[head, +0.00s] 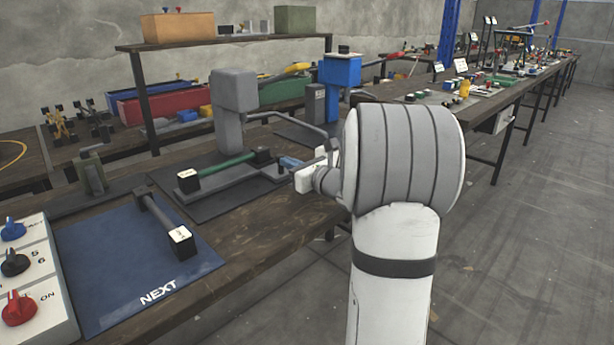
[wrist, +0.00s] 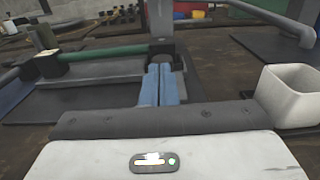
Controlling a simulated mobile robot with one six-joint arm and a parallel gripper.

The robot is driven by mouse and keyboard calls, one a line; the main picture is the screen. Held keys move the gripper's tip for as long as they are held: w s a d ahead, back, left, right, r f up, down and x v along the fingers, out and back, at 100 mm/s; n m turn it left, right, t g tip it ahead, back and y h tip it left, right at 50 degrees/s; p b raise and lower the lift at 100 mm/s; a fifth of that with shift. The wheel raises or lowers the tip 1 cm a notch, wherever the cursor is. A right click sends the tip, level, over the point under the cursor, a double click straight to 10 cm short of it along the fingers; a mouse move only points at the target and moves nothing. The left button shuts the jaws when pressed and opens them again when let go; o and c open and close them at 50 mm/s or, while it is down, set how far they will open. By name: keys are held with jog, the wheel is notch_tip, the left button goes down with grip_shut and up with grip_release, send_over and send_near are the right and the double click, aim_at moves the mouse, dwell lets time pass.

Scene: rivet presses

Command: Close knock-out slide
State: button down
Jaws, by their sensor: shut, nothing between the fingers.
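A grey press (head: 234,92) stands on a dark mat. At its foot lies a green bar (head: 228,163) with a white-topped dark block (head: 188,181) at its left end and a black piece (head: 262,155) at its right end. I cannot tell for certain which part is the knock-out slide. My gripper (head: 286,161) is shut and empty, low over the mat's right side. In the wrist view, its blue fingers (wrist: 160,72) point at the dark end of the green bar (wrist: 110,52). Whether they touch it is unclear.
A blue press (head: 340,72) stands behind. A blue mat (head: 95,280) marked NEXT, holding a grey bar (head: 160,216), lies at front left beside a knob panel (head: 35,275). The bench's front edge (head: 255,255) is bare. Open floor (head: 530,250) lies to the right.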

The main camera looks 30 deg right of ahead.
aim_at(277, 156)
jog(key=x, duration=0.7)
jog(key=shift+w, duration=0.2)
jog(key=shift+r, duration=0.3)
